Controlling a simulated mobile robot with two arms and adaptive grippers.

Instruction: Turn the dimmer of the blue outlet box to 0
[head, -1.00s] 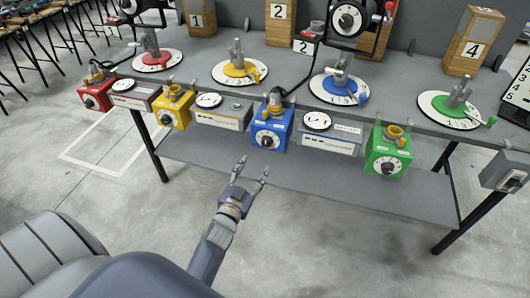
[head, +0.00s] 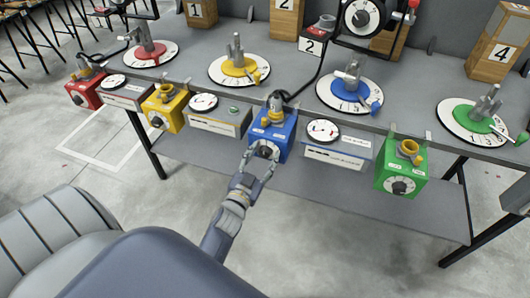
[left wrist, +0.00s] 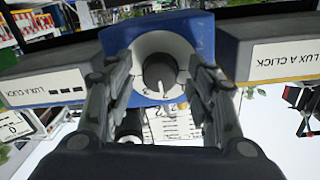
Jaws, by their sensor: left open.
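The blue outlet box (head: 272,136) hangs at the front edge of the table, near the middle of the head view. Its dimmer (head: 266,150) is a dark round knob on a pale dial on the front face. In the left wrist view the dimmer (left wrist: 160,74) sits straight ahead, between the fingers, on the blue box (left wrist: 188,28). My left gripper (head: 258,160) is open in front of the dial, with a finger on each side of the knob. I cannot tell whether the fingers touch it. The number the knob points to is not clear. My right gripper is not in view.
Grey meter boxes stand close on both sides, left (head: 218,118) and right (head: 338,148). A yellow box (head: 165,110), a red box (head: 85,92) and a green box (head: 400,176) hang along the same edge. A grey lower shelf (head: 330,195) lies below.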

